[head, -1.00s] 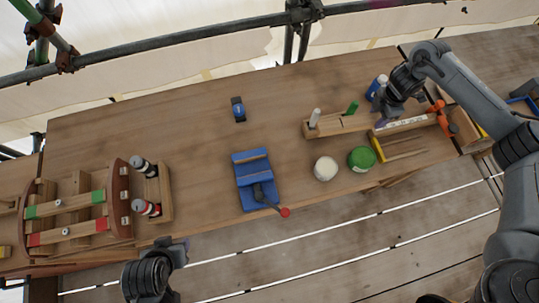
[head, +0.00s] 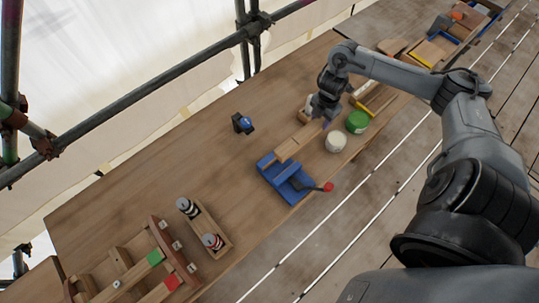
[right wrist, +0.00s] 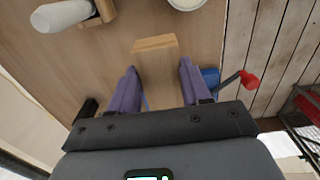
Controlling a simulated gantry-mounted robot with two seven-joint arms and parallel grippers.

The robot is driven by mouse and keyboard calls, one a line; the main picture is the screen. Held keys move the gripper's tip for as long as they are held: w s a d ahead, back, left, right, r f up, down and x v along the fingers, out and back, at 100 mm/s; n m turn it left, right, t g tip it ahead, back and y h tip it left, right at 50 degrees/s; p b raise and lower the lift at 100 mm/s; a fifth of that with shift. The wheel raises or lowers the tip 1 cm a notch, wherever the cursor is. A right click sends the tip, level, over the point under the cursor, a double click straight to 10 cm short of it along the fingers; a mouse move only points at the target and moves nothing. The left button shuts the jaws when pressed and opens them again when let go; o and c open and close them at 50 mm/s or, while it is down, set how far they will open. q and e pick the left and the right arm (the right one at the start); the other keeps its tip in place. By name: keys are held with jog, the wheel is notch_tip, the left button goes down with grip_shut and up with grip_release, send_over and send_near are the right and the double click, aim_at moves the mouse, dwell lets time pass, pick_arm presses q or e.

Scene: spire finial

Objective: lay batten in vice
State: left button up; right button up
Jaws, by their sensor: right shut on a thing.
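The batten (head: 295,144) is a plain light-wood bar. My right gripper (head: 324,121) is shut on it, and in the right wrist view the batten (right wrist: 155,50) lies between the two purple fingers (right wrist: 158,72). In the head view it slants down-left from the gripper, just beyond the blue vice (head: 268,164). I cannot tell how high it is held. The vice has a dark bar and a red-tipped handle (head: 328,186). In the right wrist view it is mostly hidden behind a finger, and its handle (right wrist: 250,80) shows at right. My left gripper is out of view.
A white tub (head: 335,141) and a green tub (head: 357,121) stand right of the batten. A small blue-and-black object (head: 242,123) lies farther back. A wooden holder (head: 212,243) with bottles and a frame (head: 165,235) with coloured battens stand at lower left. Bench between is clear.

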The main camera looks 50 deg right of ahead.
jog(key=shift+s+d+f, duration=0.2)
jog(key=shift+s+d, duration=0.05)
jog(key=shift+s, duration=0.35)
jog(key=shift+s+d+f, duration=0.2)
jog(key=shift+s, duration=0.35)
jog(key=shift+w+a+f, duration=0.85)
jog(key=shift+a+f, duration=0.9)
jog(key=shift+f, duration=0.15)
jog(key=shift+w+a+f, duration=0.9)
jog(key=shift+a+f, duration=0.85)
jog(key=shift+f, duration=0.1)
jog(key=shift+w+a+f, duration=0.85)
jog(key=shift+a+f, duration=0.9)
jog(key=shift+f, duration=0.15)
jog(key=shift+f, duration=0.15)
jog(key=o, duration=1.2)
